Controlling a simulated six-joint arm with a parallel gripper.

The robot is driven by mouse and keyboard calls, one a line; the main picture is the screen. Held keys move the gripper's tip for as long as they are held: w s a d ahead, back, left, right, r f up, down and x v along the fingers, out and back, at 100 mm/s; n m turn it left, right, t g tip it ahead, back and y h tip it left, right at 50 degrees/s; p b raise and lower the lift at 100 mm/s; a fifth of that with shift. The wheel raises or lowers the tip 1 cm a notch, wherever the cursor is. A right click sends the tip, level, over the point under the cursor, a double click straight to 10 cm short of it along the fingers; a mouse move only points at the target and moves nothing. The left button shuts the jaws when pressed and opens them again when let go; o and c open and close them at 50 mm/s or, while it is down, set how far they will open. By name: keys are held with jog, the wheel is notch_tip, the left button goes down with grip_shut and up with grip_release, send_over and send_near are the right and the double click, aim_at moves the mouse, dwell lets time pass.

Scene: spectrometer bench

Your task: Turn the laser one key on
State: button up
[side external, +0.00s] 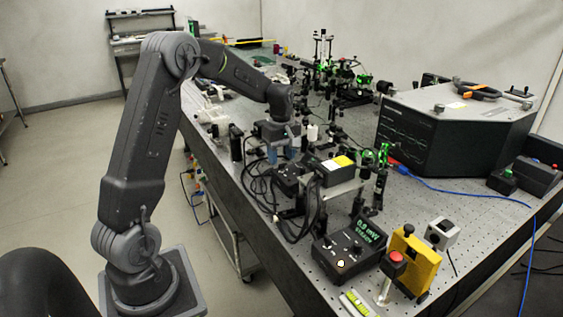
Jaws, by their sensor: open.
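I cannot make out a key or a "laser one" label in this view; the key may be too small or hidden behind the gripper. A black box with a yellow label (338,166) sits on a raised mount to the right of the gripper.
Black cables (262,187) loop off the bench's left edge. A power meter (349,247) with a green display, a red-topped post (391,267) and a yellow block (412,261) stand at the near end. A large black housing (447,135) stands at the right. Optic mounts crowd the back.

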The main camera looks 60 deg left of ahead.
aim_at(282, 167)
jog(key=shift+f, duration=1.25)
jog(key=shift+c, duration=0.4)
grip_shut()
